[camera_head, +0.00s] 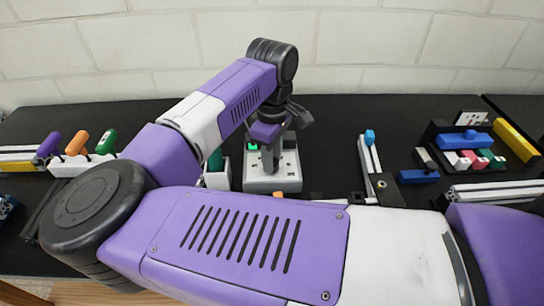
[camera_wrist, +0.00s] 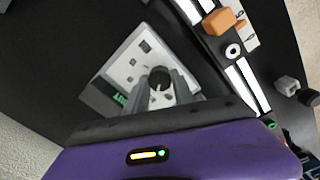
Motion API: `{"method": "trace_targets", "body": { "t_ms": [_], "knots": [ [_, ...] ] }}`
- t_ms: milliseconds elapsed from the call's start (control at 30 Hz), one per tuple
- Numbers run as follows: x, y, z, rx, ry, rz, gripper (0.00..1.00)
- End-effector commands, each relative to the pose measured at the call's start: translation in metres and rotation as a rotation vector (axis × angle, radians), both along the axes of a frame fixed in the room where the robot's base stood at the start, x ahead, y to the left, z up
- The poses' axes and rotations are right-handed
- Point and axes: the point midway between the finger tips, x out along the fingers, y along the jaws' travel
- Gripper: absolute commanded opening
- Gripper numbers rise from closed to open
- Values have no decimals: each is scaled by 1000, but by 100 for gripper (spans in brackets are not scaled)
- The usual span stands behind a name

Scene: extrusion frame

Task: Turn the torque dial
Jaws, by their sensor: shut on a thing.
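The torque dial (camera_wrist: 160,78) is a dark round knob on a light grey box (camera_wrist: 122,66) with dark markings, seen in the wrist view. My gripper (camera_wrist: 160,84) has one finger on each side of the knob and is shut on it. In the head view the grey box (camera_head: 272,185) stands on the black table near the middle, and my gripper (camera_head: 270,158) points down onto its top. The dial is largely hidden there by the fingers. A green part (camera_head: 252,146) shows at the box's back left corner.
Orange, purple and green handles (camera_head: 78,143) stand at the left. An aluminium extrusion with a blue piece (camera_head: 370,138) lies just right of the box. A rack of coloured blocks (camera_head: 475,155) is further right. A pale wall (camera_head: 400,40) closes off the back.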

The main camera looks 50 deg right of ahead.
Motion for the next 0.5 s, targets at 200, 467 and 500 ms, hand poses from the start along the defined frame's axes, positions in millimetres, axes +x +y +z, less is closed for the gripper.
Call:
{"method": "trace_targets", "body": {
  "t_ms": [200, 467, 500],
  "knots": [
    [1, 0, -2, 1, -2, 31, 0],
    [2, 1, -5, 3, -5, 175, 0],
    [1, 1, -5, 2, -4, 206, 0]
  ]
}}
